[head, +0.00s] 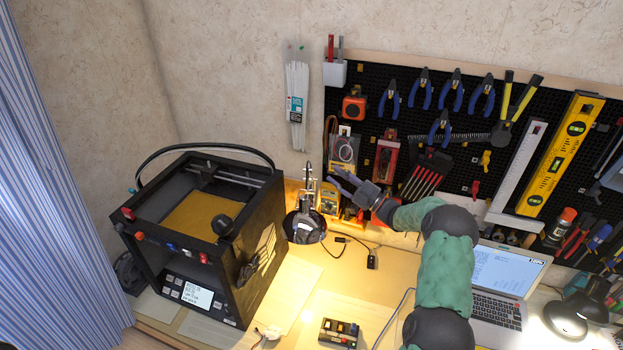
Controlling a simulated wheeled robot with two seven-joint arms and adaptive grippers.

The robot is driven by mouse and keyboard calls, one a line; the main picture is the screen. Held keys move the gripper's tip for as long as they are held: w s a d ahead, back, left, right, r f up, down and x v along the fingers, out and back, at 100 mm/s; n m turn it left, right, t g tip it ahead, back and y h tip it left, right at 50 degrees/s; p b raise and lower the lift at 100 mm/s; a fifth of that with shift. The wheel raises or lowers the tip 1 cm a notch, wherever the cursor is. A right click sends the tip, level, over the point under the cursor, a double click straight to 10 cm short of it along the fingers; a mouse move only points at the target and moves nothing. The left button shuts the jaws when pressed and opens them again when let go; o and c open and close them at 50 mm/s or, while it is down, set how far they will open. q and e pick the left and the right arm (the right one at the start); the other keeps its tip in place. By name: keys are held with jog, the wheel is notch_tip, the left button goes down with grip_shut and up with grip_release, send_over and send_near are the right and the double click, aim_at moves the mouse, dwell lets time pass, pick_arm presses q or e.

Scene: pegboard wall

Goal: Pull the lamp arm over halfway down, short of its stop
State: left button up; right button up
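A black desk lamp (567,318) shows at the bottom right, beside the laptop, with a bright pool of light around it. Its arm is hard to make out, and the frame's edge cuts off the area around it. My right gripper (341,183) is in front of the pegboard's lower left part, well to the left of this lamp. Its grey fingers look spread and point left, with nothing seen between them. My green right arm reaches up from the bottom. My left gripper is out of view.
A black 3D printer (205,240) stands at the left. An open laptop (500,285) is right of my arm. Tools hang on the pegboard (400,120). A small device (339,333) lies at the front.

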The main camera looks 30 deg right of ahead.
notch_tip(320, 180, down, 7)
jog(key=b, duration=0.6)
jog(key=b+x, duration=0.1)
jog(key=x, duration=1)
jog(key=shift+r, duration=0.1)
grip_shut()
